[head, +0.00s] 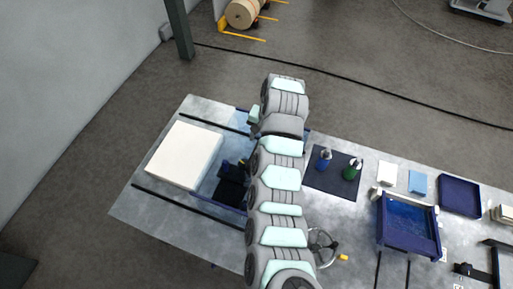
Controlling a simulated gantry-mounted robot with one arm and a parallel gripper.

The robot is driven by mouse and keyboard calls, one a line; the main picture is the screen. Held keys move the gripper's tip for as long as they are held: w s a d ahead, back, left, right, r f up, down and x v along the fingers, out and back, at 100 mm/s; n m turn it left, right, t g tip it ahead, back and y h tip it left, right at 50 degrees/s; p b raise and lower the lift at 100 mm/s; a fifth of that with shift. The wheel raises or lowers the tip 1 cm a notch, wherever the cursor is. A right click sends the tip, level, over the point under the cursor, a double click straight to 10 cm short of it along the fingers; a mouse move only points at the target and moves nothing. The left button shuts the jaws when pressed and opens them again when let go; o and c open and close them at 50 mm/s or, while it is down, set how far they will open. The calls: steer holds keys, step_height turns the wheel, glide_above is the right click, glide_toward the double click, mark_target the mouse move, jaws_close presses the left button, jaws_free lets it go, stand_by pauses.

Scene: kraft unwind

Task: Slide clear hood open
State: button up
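A bluish see-through panel (209,184), which looks like part of the clear hood, shows left of my arm. It lies beside a dark blue and black unit (232,188) that my arm partly covers. Two dark parallel rails (170,203) run along the table on either side of this station. How far open the hood stands cannot be told.
A large white block (185,155) sits between the rails at the left. A dark mat (334,173) with a blue and a green bottle lies right of my arm. A handwheel (320,247) and a blue bin (408,252) stand further along the table (352,215).

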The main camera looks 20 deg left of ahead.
steer(key=f, duration=0.3)
steer(key=a+f, duration=0.1)
steer(key=f, duration=0.3)
steer(key=shift+a+f, duration=0.1)
steer(key=shift+a, duration=0.1)
jaws_close()
stand_by(1.2)
